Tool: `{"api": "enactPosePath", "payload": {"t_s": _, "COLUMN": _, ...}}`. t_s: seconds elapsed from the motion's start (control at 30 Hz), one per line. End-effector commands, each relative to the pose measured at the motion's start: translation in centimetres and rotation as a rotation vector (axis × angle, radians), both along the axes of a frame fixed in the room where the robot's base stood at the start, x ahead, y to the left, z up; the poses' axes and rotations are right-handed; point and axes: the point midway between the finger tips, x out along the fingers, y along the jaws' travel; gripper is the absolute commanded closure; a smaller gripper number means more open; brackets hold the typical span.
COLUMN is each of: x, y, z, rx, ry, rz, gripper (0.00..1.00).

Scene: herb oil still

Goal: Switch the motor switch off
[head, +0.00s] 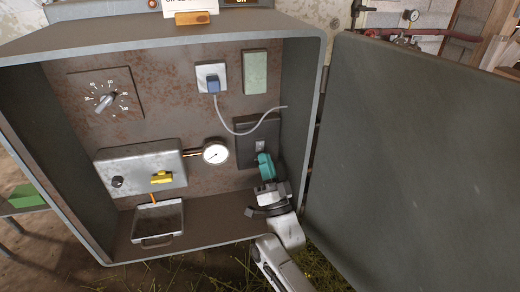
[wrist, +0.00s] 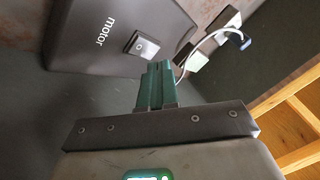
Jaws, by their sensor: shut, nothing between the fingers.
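The motor switch is a small light rocker (wrist: 142,45) on a dark grey plate (wrist: 95,30) marked "motor" in the wrist view. In the head view the dark plate (head: 244,144) is on the cabinet's back wall, lower right, with the rocker (head: 261,146) on it. My gripper (head: 264,160) has green fingers and is shut and empty. Its fingertips are just below the rocker in the head view. In the wrist view my gripper (wrist: 157,66) points at the plate, tips close to the rocker; I cannot tell whether they touch.
The open cabinet (head: 170,33) has its door (head: 420,160) swung right. Inside are a dial (head: 105,100), a socket with a blue plug (head: 212,84) and hanging cable, a green box (head: 255,72), a gauge (head: 215,152), a metal box with a yellow handle (head: 162,178) and a tray (head: 158,240).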

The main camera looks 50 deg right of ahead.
Motion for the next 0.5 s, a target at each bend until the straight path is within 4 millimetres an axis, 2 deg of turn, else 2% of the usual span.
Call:
{"api": "enactPosePath", "payload": {"t_s": 0.3, "x": -2.5, "y": 1.7, "z": 0.7, "rx": 0.0, "ry": -0.001, "rz": 0.001, "gripper": 1.0}}
{"api": "enactPosePath", "payload": {"t_s": 0.5, "x": -3.4, "y": 2.3, "z": 0.7, "rx": -0.001, "ry": 0.0, "rz": 0.001, "gripper": 1.0}}
